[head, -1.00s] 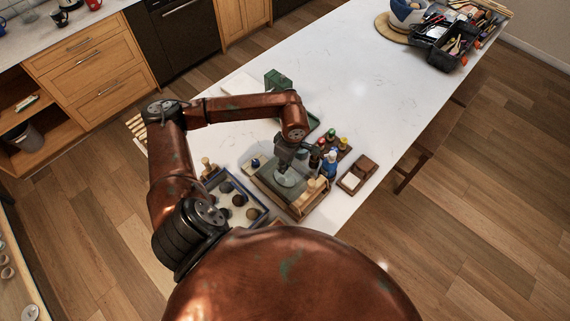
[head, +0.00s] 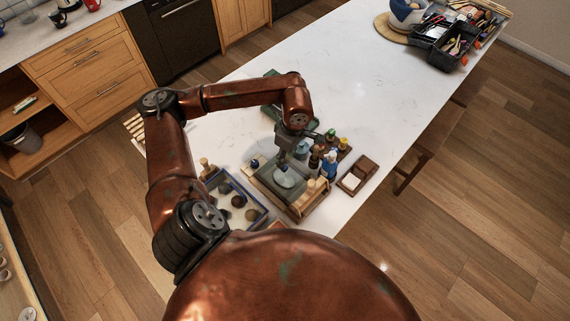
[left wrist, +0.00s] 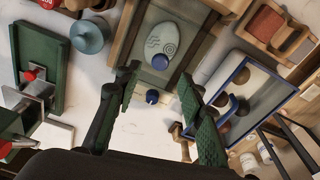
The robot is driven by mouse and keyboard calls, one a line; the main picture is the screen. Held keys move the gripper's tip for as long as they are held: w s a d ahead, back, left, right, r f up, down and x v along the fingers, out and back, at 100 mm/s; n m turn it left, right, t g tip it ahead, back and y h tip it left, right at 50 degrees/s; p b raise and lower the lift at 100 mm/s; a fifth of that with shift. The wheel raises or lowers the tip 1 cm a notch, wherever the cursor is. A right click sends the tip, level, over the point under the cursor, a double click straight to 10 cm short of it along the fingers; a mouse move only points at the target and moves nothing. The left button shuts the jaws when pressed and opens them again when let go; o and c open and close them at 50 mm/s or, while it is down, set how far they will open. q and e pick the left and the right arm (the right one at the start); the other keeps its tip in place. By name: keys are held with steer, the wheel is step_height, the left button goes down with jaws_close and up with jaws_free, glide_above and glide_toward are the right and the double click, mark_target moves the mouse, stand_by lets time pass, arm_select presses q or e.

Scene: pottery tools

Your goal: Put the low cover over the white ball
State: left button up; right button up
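I see no white ball; whether one is under the cover cannot be told. My right gripper is not in view.
A blue-rimmed tray (head: 262,222) with several dark and brown balls stands to the left. A blue-grey knobbed piece (left wrist: 88,36) and a blue bottle (head: 330,166) are on the other side. A small blue knob (left wrist: 152,96) stands close by.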

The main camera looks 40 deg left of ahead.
arm_select(q)
steer(key=r, duration=0.4)
steer(key=r+b, duration=0.1)
steer(key=r, duration=0.1)
steer(key=shift+d, duration=0.3)
